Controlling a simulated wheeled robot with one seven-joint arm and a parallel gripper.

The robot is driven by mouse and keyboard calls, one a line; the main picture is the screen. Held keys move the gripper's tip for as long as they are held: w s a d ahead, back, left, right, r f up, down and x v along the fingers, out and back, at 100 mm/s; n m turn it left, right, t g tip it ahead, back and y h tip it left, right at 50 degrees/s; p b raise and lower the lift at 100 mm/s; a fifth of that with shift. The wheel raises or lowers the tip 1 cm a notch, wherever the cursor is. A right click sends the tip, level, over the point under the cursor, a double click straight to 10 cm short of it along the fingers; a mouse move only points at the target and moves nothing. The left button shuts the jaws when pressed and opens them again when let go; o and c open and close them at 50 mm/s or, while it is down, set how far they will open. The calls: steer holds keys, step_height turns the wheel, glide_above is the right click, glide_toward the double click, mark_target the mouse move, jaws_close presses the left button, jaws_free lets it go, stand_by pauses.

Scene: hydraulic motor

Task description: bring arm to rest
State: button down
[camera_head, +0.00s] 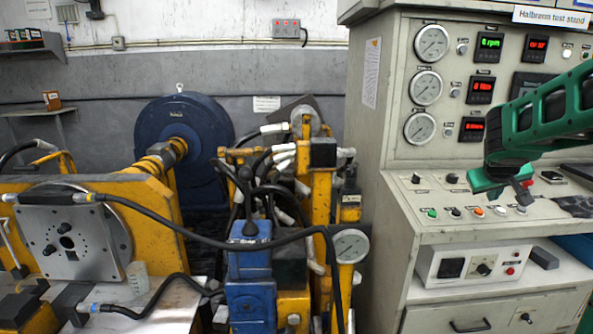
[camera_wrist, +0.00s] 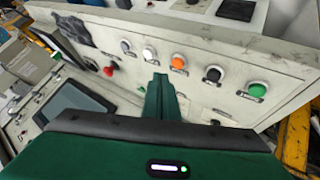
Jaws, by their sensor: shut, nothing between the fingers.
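My gripper (camera_head: 523,190) is at the right of the head view, at the end of my green arm. It is in front of the control panel (camera_head: 402,190) of the grey test stand. In the wrist view, my gripper (camera_wrist: 160,82) shows as two green fingers held together, with nothing between them. The fingers point toward the panel face with its row of buttons. An orange button (camera_wrist: 178,62) and a white button (camera_wrist: 148,54) lie just beyond the fingertips in that view. I cannot tell how close the fingertips are to the panel surface.
The stand carries round gauges (camera_head: 432,43) and digital displays (camera_head: 489,47). A white box (camera_head: 478,265) sits on the shelf below the panel.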

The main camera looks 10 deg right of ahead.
steer(key=s+a+f+m+g+y, duration=0.1)
steer(key=s+a+f+g+y, duration=0.1)
steer(key=s+a, duration=0.4)
steer(key=s+a+f+m+g+y, duration=0.1)
steer(key=s+a+f, duration=0.3)
steer(key=s, duration=1.2)
steer(key=s+a+f+m+g+y, duration=0.2)
steer(key=s+a+f+g+y, duration=0.1)
steer(key=s+a, duration=0.5)
steer(key=s+f+y, duration=0.1)
steer(key=s, duration=0.2)
steer(key=shift+s+a+g, duration=0.25)
steer(key=shift+s+g, duration=0.05)
steer(key=shift+f, duration=0.1)
